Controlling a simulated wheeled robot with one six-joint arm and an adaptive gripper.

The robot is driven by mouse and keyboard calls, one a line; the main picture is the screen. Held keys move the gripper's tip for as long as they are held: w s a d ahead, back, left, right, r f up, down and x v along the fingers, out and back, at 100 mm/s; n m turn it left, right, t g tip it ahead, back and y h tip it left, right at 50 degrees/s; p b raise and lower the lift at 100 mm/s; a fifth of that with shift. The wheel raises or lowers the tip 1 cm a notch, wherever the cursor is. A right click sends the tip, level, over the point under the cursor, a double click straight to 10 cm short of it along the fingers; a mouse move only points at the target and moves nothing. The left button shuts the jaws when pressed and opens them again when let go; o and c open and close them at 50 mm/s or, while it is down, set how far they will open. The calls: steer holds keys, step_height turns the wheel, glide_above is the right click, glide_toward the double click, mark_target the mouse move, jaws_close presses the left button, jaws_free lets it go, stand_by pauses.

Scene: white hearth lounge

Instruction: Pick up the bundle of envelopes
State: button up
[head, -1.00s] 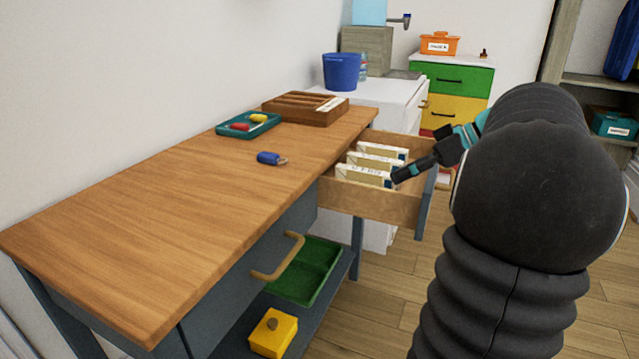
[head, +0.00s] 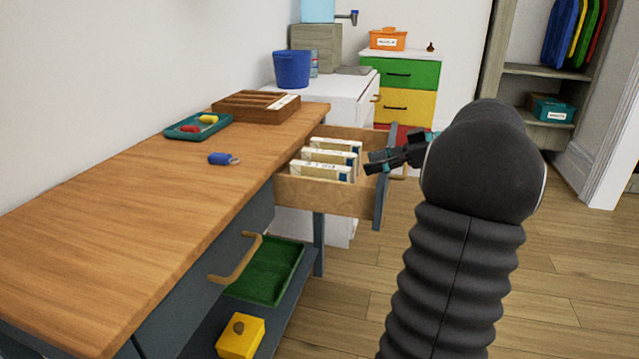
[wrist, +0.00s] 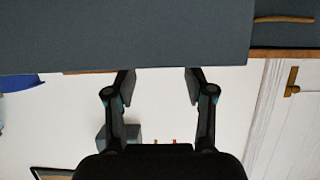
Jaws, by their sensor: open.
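Three cream-white paper bundles stand in a row in the open wooden drawer, and they look like envelopes; the nearest bundle (head: 322,171) has dark marks on its face and a dark blue patch at its right end. I cannot tell which is the task's bundle. My gripper (head: 372,163) is open at the drawer's grey front panel, right of the bundles and apart from them. In the wrist view my gripper (wrist: 160,82) shows two spread fingers with nothing between them, below a grey panel. No bundle shows there.
The drawer (head: 312,197) sticks out from the wooden-topped bench (head: 130,215). On the bench are a brown wooden tray (head: 262,117), a teal tray (head: 180,133) and a blue padlock-like object (head: 220,158). A blue bucket (head: 292,70) stands behind. Floor to the right is clear.

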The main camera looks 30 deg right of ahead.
mark_target(346, 168)
steer(key=shift+p+x, duration=0.35)
steer(key=shift+x, duration=2.35)
steer(key=shift+r, duration=0.1)
jaws_close()
